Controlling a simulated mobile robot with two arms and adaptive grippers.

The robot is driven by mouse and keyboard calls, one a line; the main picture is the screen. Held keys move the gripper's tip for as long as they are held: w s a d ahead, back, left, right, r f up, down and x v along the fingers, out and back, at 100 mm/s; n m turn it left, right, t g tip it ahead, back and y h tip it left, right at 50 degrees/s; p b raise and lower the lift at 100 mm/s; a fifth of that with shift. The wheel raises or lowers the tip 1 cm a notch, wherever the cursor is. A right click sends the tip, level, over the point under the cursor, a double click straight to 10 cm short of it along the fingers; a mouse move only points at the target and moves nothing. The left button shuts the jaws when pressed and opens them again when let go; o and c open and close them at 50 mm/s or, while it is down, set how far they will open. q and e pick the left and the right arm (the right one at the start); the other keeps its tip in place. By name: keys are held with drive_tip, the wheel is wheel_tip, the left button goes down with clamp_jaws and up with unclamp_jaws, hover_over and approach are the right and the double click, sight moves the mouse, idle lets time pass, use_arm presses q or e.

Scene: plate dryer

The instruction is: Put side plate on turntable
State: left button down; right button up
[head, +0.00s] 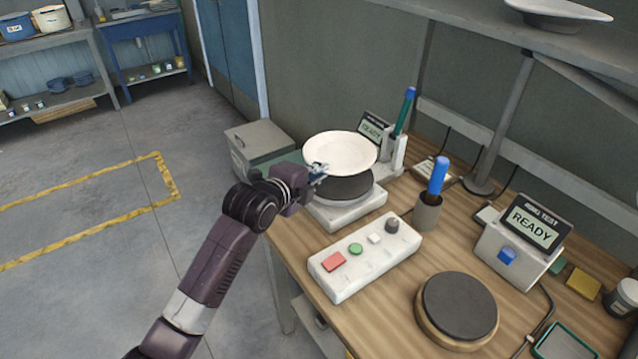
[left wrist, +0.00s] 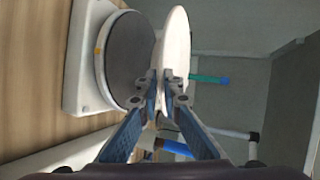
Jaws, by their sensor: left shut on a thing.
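The white side plate (head: 340,152) is held in the air by my left gripper (head: 318,172), which is shut on its near rim. In the left wrist view the plate (left wrist: 176,55) shows edge-on between the two fingers (left wrist: 167,92). In the head view the plate overlaps the back of a dark round turntable (head: 350,188) on a white base. In the left wrist view the dark disc (left wrist: 128,60) lies beside the plate, close to it; whether they touch is hard to tell. My right gripper is not in view.
A white box with coloured buttons (head: 365,256) stands in front of the turntable. A second dark disc (head: 458,305) sits on a wooden base at the front right. A pen cup (head: 427,213) and READY display boxes (head: 520,245) stand nearby. A grey bin (head: 258,142) is behind left.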

sight(319, 197)
use_arm(q)
drive_tip(key=shift+f, duration=2)
drive_tip(key=shift+f, duration=0.15)
drive_tip(key=c, duration=2.1)
unclamp_jaws()
drive_tip(key=b+v, duration=0.1)
drive_tip(key=v, duration=1.1)
drive_tip(key=shift+s, duration=0.1)
